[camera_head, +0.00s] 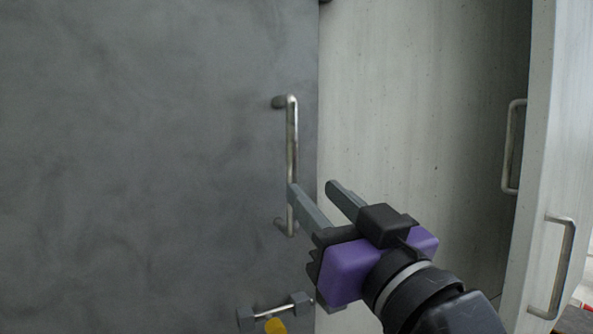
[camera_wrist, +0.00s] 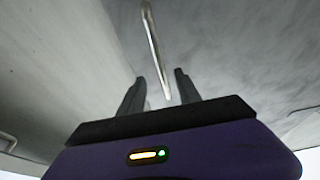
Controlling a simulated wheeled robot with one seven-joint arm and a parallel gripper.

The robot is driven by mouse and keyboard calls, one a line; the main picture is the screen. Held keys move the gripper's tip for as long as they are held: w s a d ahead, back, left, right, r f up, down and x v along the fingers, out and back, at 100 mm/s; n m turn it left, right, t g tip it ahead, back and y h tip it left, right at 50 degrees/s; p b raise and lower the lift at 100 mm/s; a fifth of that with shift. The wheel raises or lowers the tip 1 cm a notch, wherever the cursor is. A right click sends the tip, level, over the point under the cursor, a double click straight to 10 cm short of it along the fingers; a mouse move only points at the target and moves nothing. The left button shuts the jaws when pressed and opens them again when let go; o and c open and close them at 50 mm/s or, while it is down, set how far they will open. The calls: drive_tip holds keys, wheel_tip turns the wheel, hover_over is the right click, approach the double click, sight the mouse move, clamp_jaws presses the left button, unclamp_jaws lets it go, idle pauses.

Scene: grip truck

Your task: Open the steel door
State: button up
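The steel door (camera_head: 150,160) is a dark grey mottled panel filling the left of the head view. It looks shut. Its upright metal bar handle (camera_head: 292,140) is near the right edge, and the handle (camera_wrist: 153,45) also shows in the wrist view. My gripper (camera_head: 311,186) is open at the handle's lower half. In the head view, the left finger overlaps the bar and the right finger is to its right. In the wrist view, the bar's end appears between the fingers of my gripper (camera_wrist: 159,76). I cannot tell whether a finger touches it.
A pale panel (camera_head: 410,100) lies right of the door. Further right are two more bar handles, an upper one (camera_head: 509,150) and a lower one (camera_head: 562,265). A smaller metal fitting (camera_head: 245,318) with a yellow piece (camera_head: 275,326) is low on the door, left of my wrist.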

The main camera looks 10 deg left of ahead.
sight(295, 172)
drive_tip(key=shift+p+x, duration=0.7)
drive_tip(key=shift+x, duration=3.65)
drive_tip(key=shift+a, duration=0.1)
clamp_jaws()
drive_tip(key=shift+s+d+p, duration=0.2)
drive_tip(key=shift+s+d, duration=0.3)
drive_tip(key=shift+s, duration=0.45)
drive_tip(key=shift+s+d+p, duration=0.2)
drive_tip(key=shift+s+d, duration=0.3)
drive_tip(key=shift+s, duration=0.45)
drive_tip(key=shift+s+d+p, duration=0.2)
drive_tip(key=shift+s+d, duration=0.25)
drive_tip(key=shift+s, duration=0.65)
drive_tip(key=s+d+p, duration=0.1)
drive_tip(key=s+d, duration=0.1)
drive_tip(key=s, duration=0.4)
drive_tip(key=shift+d+p, duration=0.3)
drive_tip(key=shift+s+f+b, duration=0.15)
drive_tip(key=shift+b, duration=0.8)
